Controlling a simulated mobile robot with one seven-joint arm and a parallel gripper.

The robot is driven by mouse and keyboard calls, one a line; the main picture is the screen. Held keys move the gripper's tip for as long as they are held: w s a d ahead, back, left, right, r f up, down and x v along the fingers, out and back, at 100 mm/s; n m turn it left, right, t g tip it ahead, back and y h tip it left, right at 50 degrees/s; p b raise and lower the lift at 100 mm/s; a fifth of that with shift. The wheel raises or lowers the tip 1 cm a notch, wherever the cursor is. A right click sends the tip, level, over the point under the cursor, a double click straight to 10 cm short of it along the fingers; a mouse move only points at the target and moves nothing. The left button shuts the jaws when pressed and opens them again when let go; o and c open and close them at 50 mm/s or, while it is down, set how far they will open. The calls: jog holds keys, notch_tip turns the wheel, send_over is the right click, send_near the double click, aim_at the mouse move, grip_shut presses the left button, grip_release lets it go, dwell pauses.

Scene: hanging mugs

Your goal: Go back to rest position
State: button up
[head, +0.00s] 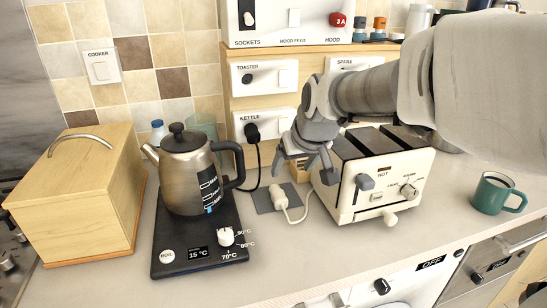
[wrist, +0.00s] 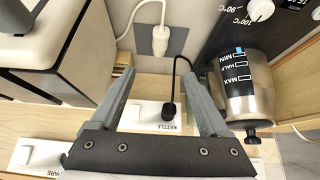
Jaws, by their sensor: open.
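My gripper (head: 306,165) is open and empty. In the head view it hangs between the kettle and the toaster, above the counter and in front of the wooden socket panel. In the wrist view its two fingers (wrist: 160,95) are spread apart, with the black kettle plug (wrist: 169,109) showing between them farther off. I cannot tell that either finger touches anything. My arm reaches in from the upper right of the head view, passing over the toaster and hiding part of the back of the counter.
The toaster (head: 379,172) stands close right of my gripper. The steel kettle (head: 184,172) sits on its black base (head: 197,255) to the left. A white plug (head: 278,196) with a cord lies on a grey plate below. A green mug (head: 493,194) stands far right; a wooden bread box (head: 84,200) far left.

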jog(key=shift+s+r, duration=0.2)
jog(key=shift+r, duration=0.05)
jog(key=s+d+r+m+p, duration=0.1)
jog(key=s+d+r+p, duration=0.1)
jog(key=s, duration=0.5)
jog(key=s+d+r+m+h+p, duration=0.1)
jog(key=s+d+r+p, duration=0.1)
jog(key=s, duration=0.6)
jog(key=s+d+r+m+g+p, duration=0.1)
jog(key=s+d+p, duration=0.3)
jog(key=s, duration=0.4)
jog(key=shift+s+d+r+h, duration=0.15)
jog(key=shift+d+r+h, duration=0.25)
jog(key=shift+d+r, duration=0.35)
jog(key=shift+d+f, duration=0.1)
dwell(0.9)
